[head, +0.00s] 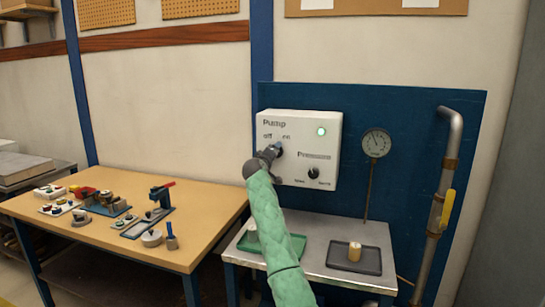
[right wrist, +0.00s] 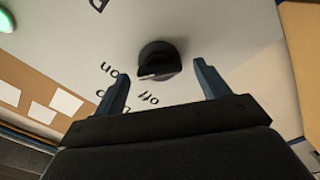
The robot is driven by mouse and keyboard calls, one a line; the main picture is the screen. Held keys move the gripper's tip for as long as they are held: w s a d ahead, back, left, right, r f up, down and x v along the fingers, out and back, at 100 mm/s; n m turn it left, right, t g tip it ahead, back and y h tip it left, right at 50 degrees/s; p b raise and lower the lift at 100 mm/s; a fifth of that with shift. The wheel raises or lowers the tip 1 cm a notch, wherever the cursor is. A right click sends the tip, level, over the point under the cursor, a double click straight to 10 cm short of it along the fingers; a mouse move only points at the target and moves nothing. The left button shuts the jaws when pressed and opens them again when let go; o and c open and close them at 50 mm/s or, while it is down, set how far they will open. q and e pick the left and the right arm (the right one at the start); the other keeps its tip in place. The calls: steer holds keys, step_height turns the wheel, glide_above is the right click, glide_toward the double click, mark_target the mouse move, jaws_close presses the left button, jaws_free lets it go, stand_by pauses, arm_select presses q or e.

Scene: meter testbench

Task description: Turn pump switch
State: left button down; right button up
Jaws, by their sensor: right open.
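The pump panel (head: 300,120) is a white box on a blue board, marked "Pump" with "off" at left and "on" at right. Its green lamp (head: 321,131) is lit and shows at the corner of the right wrist view (right wrist: 5,20). My right gripper (head: 274,152), on a green-sleeved arm, is at the pump switch, mostly hiding it in the head view. In the right wrist view the switch is a dark round knob (right wrist: 158,58) with a pale mark. My open right fingers (right wrist: 161,75) stand either side of it, apart from it. My left gripper is not in view.
A black pressure knob (head: 313,173) sits lower right on the panel. A gauge (head: 376,142) and a pipe with yellow valve handle (head: 447,210) are at right. A metal table (head: 325,232) with trays stands below. A wooden table (head: 200,220) with parts is at left.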

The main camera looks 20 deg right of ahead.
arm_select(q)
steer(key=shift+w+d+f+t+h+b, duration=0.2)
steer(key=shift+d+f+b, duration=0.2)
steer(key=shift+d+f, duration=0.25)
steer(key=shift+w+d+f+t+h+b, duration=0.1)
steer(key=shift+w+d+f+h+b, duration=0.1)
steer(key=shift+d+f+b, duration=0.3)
arm_select(e)
steer(key=v, duration=0.7)
steer(key=shift+a, duration=0.15)
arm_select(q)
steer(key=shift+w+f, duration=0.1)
arm_select(e)
steer(key=shift+s+f, duration=0.15)
